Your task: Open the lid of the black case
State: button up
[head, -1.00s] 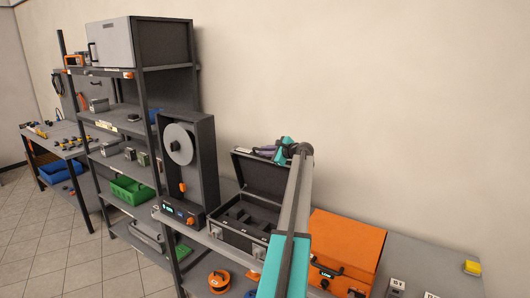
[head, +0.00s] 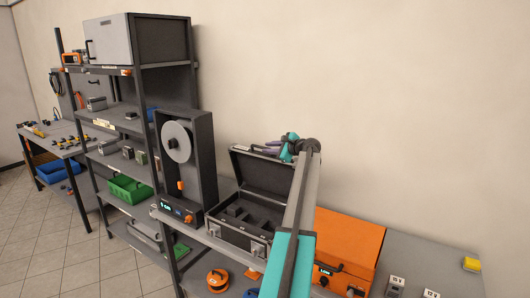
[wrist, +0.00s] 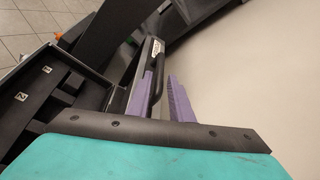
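The black case (head: 232,235) stands on the bench with its lid (head: 258,172) raised and leaning back toward the wall. Its dark compartmented inside shows, and it also shows in the wrist view (wrist: 52,78). My gripper (head: 272,148) is at the top edge of the lid, and my arm hides the lid's right part. In the wrist view the two purple fingers (wrist: 160,98) stand apart. The lid's dark handle (wrist: 159,70) shows between them, with a visible gap to the right finger. Contact with the left finger cannot be told.
A dark spool unit (head: 202,165) stands close to the left of the case. An orange case (head: 347,250) stands to its right. A tall shelf (head: 150,120) is at the left. The wall is close behind the lid.

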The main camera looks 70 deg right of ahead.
jog(key=b+v, duration=0.3)
jog(key=v, duration=0.7)
jog(key=shift+f, duration=0.1)
